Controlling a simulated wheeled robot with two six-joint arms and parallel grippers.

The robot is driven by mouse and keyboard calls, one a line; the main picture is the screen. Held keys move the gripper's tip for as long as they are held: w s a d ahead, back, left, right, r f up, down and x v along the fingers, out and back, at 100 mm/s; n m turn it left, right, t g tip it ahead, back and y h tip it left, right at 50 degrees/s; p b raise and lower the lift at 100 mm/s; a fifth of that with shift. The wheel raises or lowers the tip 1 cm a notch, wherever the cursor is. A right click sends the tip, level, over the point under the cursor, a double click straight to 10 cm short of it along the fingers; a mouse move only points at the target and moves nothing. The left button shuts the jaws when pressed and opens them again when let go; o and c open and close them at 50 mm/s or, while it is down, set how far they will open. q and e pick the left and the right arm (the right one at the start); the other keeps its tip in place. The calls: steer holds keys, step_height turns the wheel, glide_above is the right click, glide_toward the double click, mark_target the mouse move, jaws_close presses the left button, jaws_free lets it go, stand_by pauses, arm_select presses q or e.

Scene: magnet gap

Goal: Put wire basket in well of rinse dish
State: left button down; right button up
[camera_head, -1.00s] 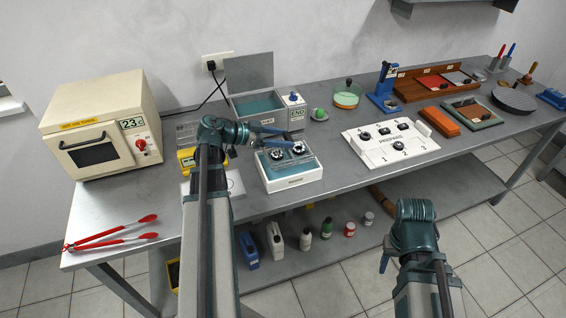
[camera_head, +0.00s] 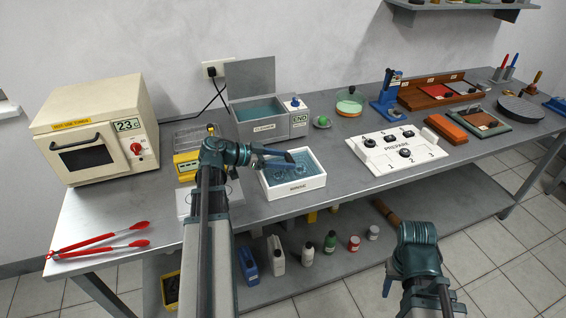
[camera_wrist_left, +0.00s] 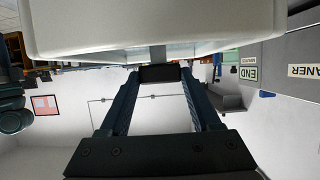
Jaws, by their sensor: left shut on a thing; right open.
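The rinse dish (camera_head: 292,188) is a white box with a teal, water-filled well, near the table's front edge. My left gripper (camera_head: 291,157) reaches over it from the left. It is shut on what appears to be the wire basket's handle, which shows as a grey bar in the left wrist view (camera_wrist_left: 157,55). The wire basket (camera_head: 284,174) shows only faintly, low inside the well; whether it touches the floor cannot be told. In the left wrist view, the dish's pale wall (camera_wrist_left: 150,35) fills the top. My right gripper (camera_head: 387,285) is open and empty, off the table's front.
A cleaner bath (camera_head: 262,131) with raised lid stands behind the dish. A white numbered PREPARE panel (camera_head: 393,151) lies to the right. A yellow device (camera_head: 186,165), a furnace (camera_head: 95,135) and red tongs (camera_head: 100,240) are to the left. Several bottles stand on the lower shelf.

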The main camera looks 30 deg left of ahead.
arm_select(q)
steer(key=shift+f, duration=0.1)
steer(key=shift+c, duration=0.5)
jaws_free()
steer(key=shift+r, duration=0.3)
steer(key=p+v, duration=0.3)
steer(key=v, duration=0.4)
steer(key=shift+s+a, duration=0.15)
